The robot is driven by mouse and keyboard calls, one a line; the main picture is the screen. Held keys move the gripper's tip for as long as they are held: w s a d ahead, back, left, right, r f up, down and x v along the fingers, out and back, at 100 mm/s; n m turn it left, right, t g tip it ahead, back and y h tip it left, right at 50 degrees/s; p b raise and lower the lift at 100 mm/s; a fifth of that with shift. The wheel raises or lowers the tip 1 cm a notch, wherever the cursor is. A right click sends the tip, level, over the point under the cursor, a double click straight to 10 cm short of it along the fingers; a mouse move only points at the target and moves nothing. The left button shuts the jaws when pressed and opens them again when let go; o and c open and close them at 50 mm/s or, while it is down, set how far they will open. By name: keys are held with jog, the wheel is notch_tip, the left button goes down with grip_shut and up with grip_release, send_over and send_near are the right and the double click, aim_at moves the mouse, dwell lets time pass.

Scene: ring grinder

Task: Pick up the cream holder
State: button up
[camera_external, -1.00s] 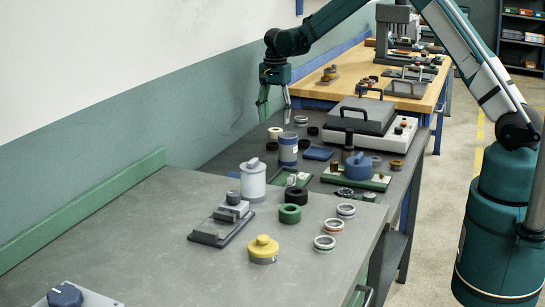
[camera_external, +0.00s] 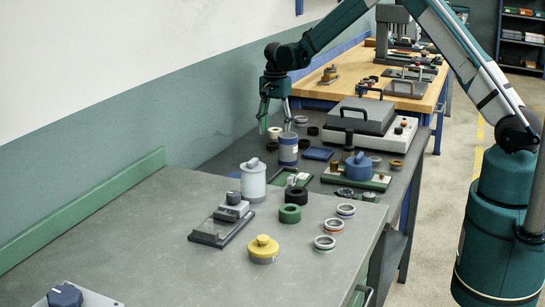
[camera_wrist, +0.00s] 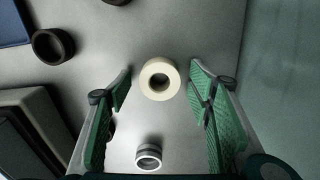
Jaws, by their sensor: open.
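The cream holder (camera_wrist: 160,78) is a thick cream ring lying flat on the grey table in the wrist view, with the table showing through its hole. In the external view the cream holder (camera_external: 274,132) is small and partly hidden by my fingers. My gripper (camera_external: 276,118) is open and points down over it. In the wrist view the green-padded fingers stand to its left and right with a gap on each side. The holder lies between the fingertip lines, and no contact shows.
A grey-and-white ring (camera_wrist: 148,157) lies nearer the bottom of the wrist view, between the fingers. A dark ring (camera_wrist: 52,46) is at the upper left. The wall (camera_external: 215,115) is on the left.

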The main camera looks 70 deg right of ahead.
aim_at(275, 129)
dwell(0.3)
jog(key=c, duration=1)
jog(key=shift+r, duration=0.1)
jog(key=shift+r+p, duration=0.6)
jog(key=shift+r, duration=4.35)
